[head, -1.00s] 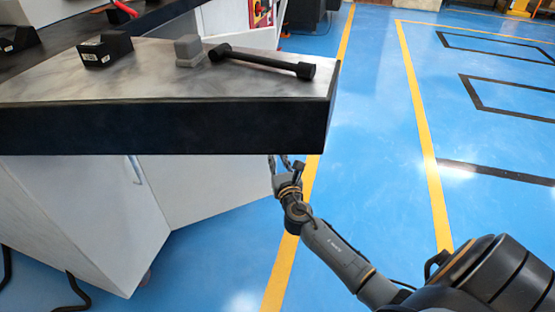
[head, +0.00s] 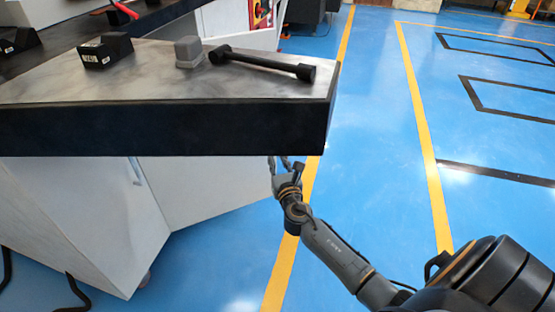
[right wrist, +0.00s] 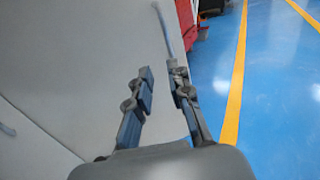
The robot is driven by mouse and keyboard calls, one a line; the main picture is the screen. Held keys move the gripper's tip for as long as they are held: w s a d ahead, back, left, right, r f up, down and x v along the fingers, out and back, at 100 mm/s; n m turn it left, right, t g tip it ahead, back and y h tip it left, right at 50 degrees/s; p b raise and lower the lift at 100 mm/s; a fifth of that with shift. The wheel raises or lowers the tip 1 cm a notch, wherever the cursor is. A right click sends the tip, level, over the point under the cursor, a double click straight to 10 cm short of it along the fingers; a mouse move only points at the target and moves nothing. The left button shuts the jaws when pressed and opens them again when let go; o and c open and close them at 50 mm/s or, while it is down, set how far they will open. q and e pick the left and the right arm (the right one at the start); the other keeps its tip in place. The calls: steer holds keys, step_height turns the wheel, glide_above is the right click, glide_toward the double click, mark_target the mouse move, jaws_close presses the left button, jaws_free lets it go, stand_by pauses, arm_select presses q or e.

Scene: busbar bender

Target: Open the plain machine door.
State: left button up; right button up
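The machine is a pale cabinet under a dark-edged top (head: 165,128). A plain pale door panel (head: 205,190) shows below the top in the head view, and it fills the left of the right wrist view (right wrist: 90,50). A slim bar handle (right wrist: 163,28) stands at that panel's right side; its lower end reaches the right fingertip, and contact cannot be told. My right gripper (head: 284,163) is by the panel's right end, below the top's corner. In the right wrist view its fingers (right wrist: 161,72) are apart with nothing clearly between them. My left gripper is not in view.
Another pale panel (head: 85,225) with a handle (head: 136,172) is at the left. A black bar tool (head: 262,63), a grey block (head: 188,51) and a black block (head: 104,50) lie on the top. Blue floor (head: 380,130) with yellow lines is clear to the right.

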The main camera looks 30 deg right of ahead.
steer(key=v, duration=1.2)
